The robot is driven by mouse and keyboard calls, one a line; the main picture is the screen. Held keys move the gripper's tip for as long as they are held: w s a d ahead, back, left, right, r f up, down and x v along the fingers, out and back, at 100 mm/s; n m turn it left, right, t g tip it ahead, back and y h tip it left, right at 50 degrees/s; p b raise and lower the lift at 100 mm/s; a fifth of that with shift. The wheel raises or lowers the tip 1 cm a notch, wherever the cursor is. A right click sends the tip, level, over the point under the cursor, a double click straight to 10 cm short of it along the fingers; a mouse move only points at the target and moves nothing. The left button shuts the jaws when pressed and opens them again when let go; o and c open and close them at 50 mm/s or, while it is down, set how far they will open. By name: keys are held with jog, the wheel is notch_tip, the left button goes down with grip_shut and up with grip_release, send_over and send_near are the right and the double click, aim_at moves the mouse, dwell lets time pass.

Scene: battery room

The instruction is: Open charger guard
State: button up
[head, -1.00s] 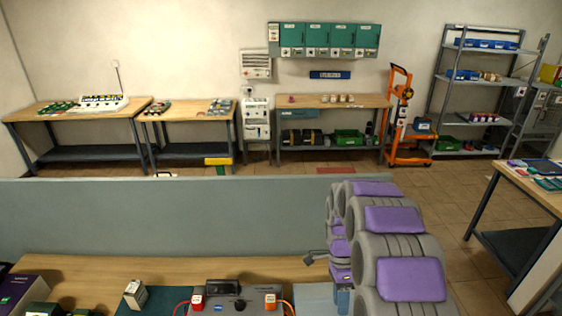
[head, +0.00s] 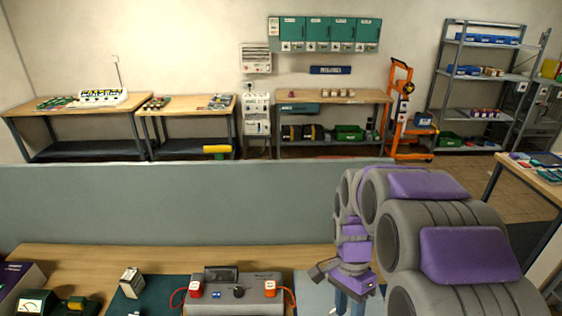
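A grey box (head: 238,303) that looks like a charger sits on the near bench at the bottom of the head view. I cannot tell which part is the guard. My gripper (head: 350,302) hangs to the right of the box, apart from it in the picture.
A grey panel (head: 170,205) stands behind the near bench (head: 100,262). A small white block (head: 131,281) and a green meter (head: 36,303) are left of the box. A pale blue mat (head: 315,288) lies under my gripper. Workbenches, teal wall cabinets (head: 330,35) and shelving (head: 480,75) stand far behind.

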jog(key=s+f+n+b, duration=0.2)
jog(key=s+n+b, duration=0.1)
jog(key=s, duration=0.4)
jog(key=s+f+n+t+b, duration=0.1)
jog(key=s+f+n+b, duration=0.1)
jog(key=s+n+b, duration=0.2)
jog(key=s+a+f+n+t+b, duration=0.1)
jog(key=s+n+b, duration=0.3)
jog(key=s, duration=0.7)
jog(key=shift+f, duration=0.55)
